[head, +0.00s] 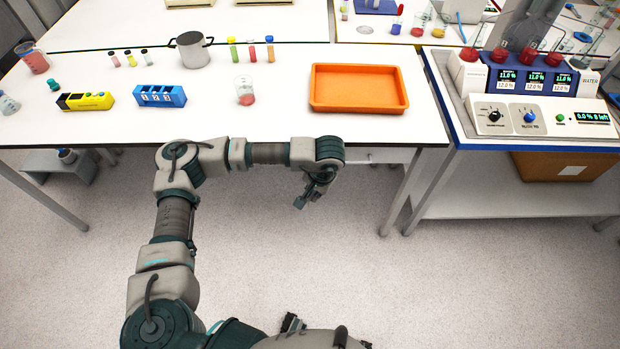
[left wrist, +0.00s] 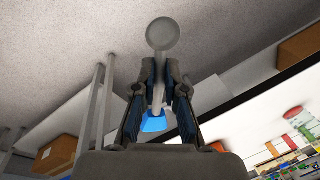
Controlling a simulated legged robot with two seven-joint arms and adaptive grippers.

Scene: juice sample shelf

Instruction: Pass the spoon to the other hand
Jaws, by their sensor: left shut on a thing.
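The spoon (left wrist: 163,34) shows in the left wrist view, with a round grey bowl at the top, a thin handle and a blue end (left wrist: 153,123). My left gripper (left wrist: 161,78) is shut on the spoon's handle, with the bowl sticking out past the fingertips. In the head view my left gripper (head: 311,192) hangs in front of the table's front edge, above the floor. I cannot make out the spoon in the head view. A dark and grey part of mine (head: 290,323) shows at the bottom edge, perhaps the right gripper; its jaws cannot be read.
The white table (head: 290,120) holds an orange tray (head: 358,106), a blue rack (head: 160,96), a pot (head: 192,48), a small beaker (head: 246,97) and several tubes. A dispenser station (head: 545,118) stands to the right. The floor (head: 330,270) before the table is open.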

